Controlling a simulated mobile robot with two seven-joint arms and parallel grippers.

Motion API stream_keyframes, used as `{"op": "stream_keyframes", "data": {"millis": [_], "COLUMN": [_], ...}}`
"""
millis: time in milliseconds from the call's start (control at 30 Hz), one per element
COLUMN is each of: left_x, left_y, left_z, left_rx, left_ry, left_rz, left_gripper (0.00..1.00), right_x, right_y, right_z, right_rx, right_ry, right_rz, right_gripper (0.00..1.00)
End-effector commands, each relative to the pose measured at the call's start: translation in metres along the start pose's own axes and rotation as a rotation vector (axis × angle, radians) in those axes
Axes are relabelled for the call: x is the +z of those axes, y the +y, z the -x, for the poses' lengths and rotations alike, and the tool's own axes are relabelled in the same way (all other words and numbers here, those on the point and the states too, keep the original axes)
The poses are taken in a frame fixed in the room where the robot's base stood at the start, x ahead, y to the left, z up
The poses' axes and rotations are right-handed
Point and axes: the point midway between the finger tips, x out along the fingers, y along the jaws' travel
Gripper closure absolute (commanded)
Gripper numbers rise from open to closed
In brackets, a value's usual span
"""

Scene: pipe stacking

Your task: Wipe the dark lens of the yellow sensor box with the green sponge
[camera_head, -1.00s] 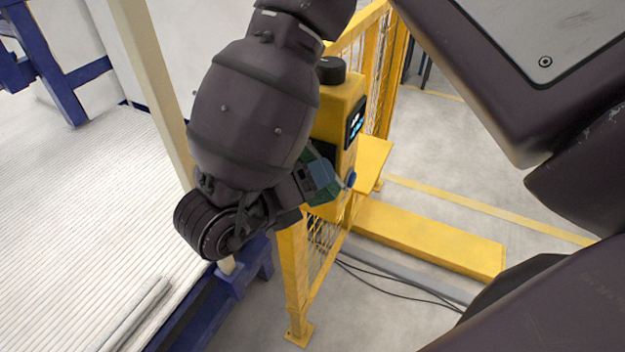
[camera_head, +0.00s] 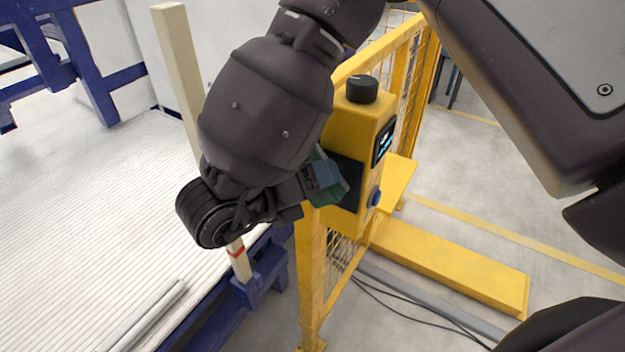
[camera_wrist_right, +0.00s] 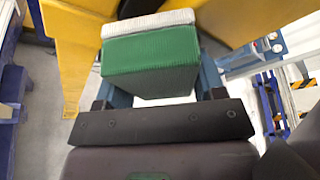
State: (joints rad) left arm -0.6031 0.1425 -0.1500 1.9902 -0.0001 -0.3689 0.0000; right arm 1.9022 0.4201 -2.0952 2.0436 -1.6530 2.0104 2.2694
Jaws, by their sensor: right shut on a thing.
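The yellow sensor box (camera_head: 360,124) stands upright on the yellow fence, with a black knob on top and a small lit screen. Its dark lens (camera_head: 349,183) is a dark panel on its left face, partly covered by the sponge. My right gripper (camera_head: 322,178) is shut on the green sponge (camera_head: 329,195) and holds it at the lens. I cannot tell whether they touch. In the right wrist view the green sponge (camera_wrist_right: 150,55) with its white far layer sits between the fingers (camera_wrist_right: 160,92), in front of yellow and dark surfaces. My left gripper is not in view.
A yellow mesh fence (camera_head: 312,270) runs below and behind the box. A ribbed white bed with a blue frame (camera_head: 110,210) and a pale post (camera_head: 178,70) lie to the left. Cables cross the floor. Open floor (camera_head: 460,180) lies to the right.

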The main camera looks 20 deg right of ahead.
Motion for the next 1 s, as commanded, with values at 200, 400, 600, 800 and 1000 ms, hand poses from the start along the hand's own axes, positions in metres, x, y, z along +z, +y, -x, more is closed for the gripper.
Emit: {"op": "stream_keyframes", "data": {"millis": [200,400,600,800,1000], "left_x": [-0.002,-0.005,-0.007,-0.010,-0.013], "left_y": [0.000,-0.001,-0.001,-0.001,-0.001], "left_z": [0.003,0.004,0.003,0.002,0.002], "left_rx": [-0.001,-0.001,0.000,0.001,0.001], "left_ry": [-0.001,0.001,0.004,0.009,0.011], "left_rz": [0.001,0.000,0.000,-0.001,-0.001], "left_gripper": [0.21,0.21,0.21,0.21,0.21], "right_x": [-0.006,-0.015,-0.021,-0.025,-0.035], "right_y": [-0.008,-0.018,-0.025,-0.029,-0.039], "right_z": [-0.003,-0.008,-0.012,-0.014,-0.017], "right_rx": [0.000,0.000,-0.001,-0.002,-0.002], "right_ry": [0.000,0.001,0.001,0.001,0.001], "right_rz": [0.003,0.002,0.002,0.003,0.004], "right_gripper": [0.56,0.56,0.56,0.56,0.56]}}
